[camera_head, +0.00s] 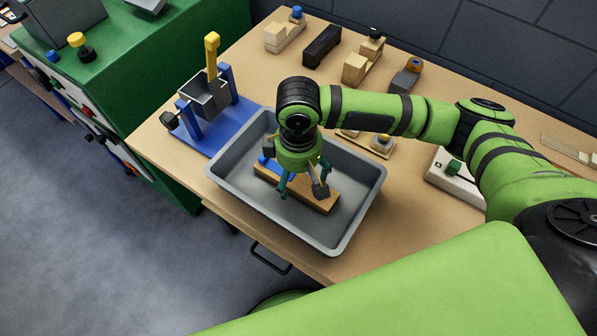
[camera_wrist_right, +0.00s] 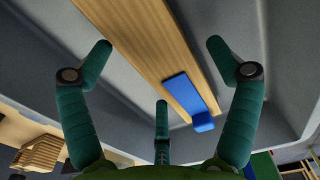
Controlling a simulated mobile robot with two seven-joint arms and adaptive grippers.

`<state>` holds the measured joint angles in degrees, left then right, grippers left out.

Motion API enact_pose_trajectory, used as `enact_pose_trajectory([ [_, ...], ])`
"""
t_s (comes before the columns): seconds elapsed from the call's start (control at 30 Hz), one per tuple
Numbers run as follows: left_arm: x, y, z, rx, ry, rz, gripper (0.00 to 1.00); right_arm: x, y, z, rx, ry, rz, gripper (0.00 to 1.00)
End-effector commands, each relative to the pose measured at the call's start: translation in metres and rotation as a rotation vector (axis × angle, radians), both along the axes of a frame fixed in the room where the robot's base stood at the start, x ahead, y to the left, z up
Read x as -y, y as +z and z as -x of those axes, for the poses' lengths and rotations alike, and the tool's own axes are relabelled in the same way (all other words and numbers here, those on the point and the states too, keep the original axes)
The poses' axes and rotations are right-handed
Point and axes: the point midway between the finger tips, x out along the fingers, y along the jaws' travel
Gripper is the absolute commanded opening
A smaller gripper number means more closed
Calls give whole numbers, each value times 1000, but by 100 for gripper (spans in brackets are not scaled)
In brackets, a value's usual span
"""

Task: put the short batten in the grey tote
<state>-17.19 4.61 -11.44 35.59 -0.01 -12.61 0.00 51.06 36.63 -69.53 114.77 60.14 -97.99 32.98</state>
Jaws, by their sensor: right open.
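A wooden batten (camera_head: 302,193) lies inside the grey tote (camera_head: 366,205), slanting across its floor. In the right wrist view the batten (camera_wrist_right: 150,45) runs diagonally between my fingers, with a blue piece (camera_wrist_right: 186,95) on or against its face. The blue piece also shows beside the batten's left end in the head view (camera_head: 264,161). My right gripper (camera_head: 303,185) hangs fingers-down over the tote, open, with its teal fingers spread about the batten. I cannot tell whether a finger touches it. My left gripper is out of view.
A blue stand with a grey box and yellow handle (camera_head: 211,92) is left of the tote. Wooden blocks (camera_head: 361,66) and a black block (camera_head: 321,46) stand at the back. A white device (camera_head: 458,178) is to the right. The tote's walls surround my fingers.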

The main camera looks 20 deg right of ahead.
Motion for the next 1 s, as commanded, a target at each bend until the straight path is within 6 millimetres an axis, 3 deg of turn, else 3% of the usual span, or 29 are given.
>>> enact_pose_trajectory([
  [0.53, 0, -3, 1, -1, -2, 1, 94, -1, 102, -1, 5, 0, -2, 90],
  [0.73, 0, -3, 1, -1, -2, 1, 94, 0, 118, 0, 1, -1, 0, 90],
  [1.0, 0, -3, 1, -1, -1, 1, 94, 0, 119, 0, 0, -2, 0, 90],
])
